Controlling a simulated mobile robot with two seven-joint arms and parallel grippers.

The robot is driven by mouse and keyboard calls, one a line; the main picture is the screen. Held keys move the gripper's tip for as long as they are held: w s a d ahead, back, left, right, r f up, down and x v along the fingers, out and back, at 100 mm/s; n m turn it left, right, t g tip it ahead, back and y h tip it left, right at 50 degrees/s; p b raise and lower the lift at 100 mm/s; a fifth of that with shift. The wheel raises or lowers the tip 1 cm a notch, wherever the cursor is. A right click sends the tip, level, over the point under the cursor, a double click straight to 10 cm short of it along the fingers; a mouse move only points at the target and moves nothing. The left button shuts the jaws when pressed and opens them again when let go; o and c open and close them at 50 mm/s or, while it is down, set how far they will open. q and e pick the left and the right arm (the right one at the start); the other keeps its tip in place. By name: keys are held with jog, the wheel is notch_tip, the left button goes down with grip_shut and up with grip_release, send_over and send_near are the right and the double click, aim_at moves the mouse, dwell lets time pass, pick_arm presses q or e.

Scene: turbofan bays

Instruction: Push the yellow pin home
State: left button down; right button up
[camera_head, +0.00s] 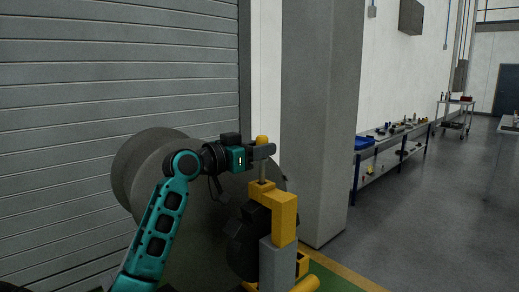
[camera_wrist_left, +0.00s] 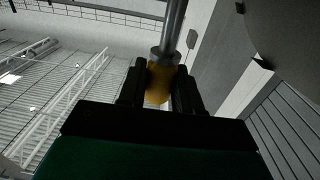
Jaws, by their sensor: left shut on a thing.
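The yellow pin (camera_head: 262,139) stands upright above a yellow bracket (camera_head: 284,212), with a grey shaft below its yellow head. The shaft's lower end meets the bracket's top; how deep it sits is hidden. My left gripper (camera_head: 262,151) comes in from the left and is shut on the pin's yellow head. In the left wrist view, the black fingers of my left gripper (camera_wrist_left: 160,88) are on both sides of the yellow pin head (camera_wrist_left: 158,82), with a grey collar and shaft beyond it. My right gripper is not in view.
A large grey round body (camera_head: 145,170) stands behind my left arm, before a grey shutter (camera_head: 110,60). A grey pillar (camera_head: 318,110) rises behind the bracket. A bench (camera_head: 385,155) with a blue bin (camera_head: 363,142) is along the wall. The floor at right is clear.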

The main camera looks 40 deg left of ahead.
aim_at(260, 171)
pick_arm(q)
jog(key=shift+f+b, duration=2.3)
jog(key=shift+f, duration=0.45)
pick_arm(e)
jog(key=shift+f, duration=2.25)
pick_arm(q)
jog(key=c, duration=0.7)
grip_release()
jog(key=shift+s+a+f, duration=0.1)
jog(key=shift+s+f, duration=0.05)
jog(key=shift+s, duration=0.35)
jog(key=s+a+b, duration=0.1)
jog(key=s, duration=1.1)
jog(key=shift+a+b, duration=0.25)
jog(key=shift+b, duration=0.05)
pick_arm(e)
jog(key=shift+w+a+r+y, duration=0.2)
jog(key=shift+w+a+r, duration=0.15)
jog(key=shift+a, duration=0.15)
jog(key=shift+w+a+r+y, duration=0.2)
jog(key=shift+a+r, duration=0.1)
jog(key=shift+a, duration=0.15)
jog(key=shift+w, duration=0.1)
